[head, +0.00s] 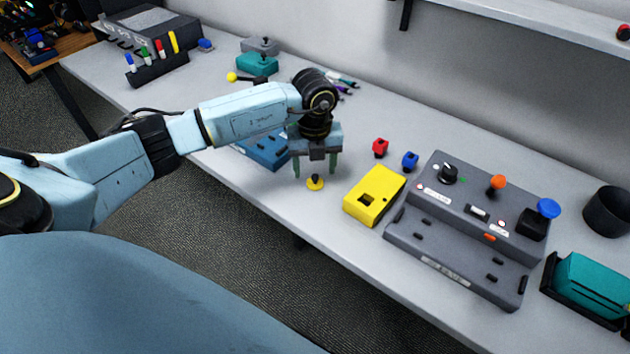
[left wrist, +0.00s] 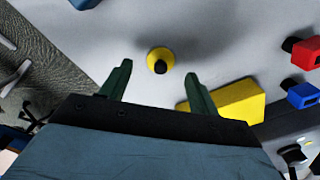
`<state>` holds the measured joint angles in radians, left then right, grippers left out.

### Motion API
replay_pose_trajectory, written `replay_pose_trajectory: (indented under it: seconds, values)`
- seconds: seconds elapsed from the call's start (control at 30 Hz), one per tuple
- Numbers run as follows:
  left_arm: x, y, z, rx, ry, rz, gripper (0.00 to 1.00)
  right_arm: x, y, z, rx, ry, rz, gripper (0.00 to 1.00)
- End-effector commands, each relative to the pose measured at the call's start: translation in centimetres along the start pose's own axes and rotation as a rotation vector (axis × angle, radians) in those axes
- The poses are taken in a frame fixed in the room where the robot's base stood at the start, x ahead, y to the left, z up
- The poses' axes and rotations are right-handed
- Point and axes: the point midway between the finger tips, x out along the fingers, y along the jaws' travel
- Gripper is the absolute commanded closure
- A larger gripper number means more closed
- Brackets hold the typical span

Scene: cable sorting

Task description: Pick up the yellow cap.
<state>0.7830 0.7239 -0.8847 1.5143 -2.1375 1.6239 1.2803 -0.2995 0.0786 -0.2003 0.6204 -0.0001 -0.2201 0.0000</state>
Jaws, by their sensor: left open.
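The yellow cap (head: 315,183) is a small round disc with a dark knob on top. It sits on the grey table near the front edge. It also shows in the left wrist view (left wrist: 161,60), ahead of and between my fingers. My left gripper (head: 314,170) points down with its two green fingers apart, above and just behind the cap in the head view. It is open and holds nothing; the fingers look apart from the cap. In the left wrist view the gripper (left wrist: 157,80) shows both fingers spread. My right gripper is not in view.
A yellow box (head: 374,196) lies just right of the cap, with red (head: 380,147) and blue (head: 410,161) blocks behind it. A blue tray (head: 262,148) lies left of the gripper. A grey control panel (head: 465,215) stands farther right. The table's front edge is close to the cap.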

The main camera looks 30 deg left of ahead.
Motion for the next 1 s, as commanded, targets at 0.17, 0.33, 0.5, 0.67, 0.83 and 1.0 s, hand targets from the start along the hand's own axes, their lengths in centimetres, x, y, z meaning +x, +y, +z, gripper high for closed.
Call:
replay_pose_trajectory:
  seconds: [0.17, 0.33, 0.5, 0.67, 0.83, 1.0]
  values:
    - [2.8, -0.1, -0.2, 0.0, 0.003, 0.002, 0.39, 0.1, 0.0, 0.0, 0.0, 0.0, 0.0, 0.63]
    - [3.2, -0.1, -0.1, 0.001, 0.001, 0.001, 0.39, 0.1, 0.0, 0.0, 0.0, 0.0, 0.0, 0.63]
    - [3.1, -0.1, -0.1, 0.001, 0.001, 0.0, 0.49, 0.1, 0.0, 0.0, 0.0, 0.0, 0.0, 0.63]
    - [3.1, -0.1, -0.1, 0.0, 0.001, 0.0, 0.7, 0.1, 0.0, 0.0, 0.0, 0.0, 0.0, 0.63]
    - [3.1, -0.1, -0.1, 0.0, 0.001, 0.0, 0.86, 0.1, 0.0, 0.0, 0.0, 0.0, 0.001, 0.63]
    - [3.1, -0.1, -0.1, 0.0, 0.001, 0.0, 0.86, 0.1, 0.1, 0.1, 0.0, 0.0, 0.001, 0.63]
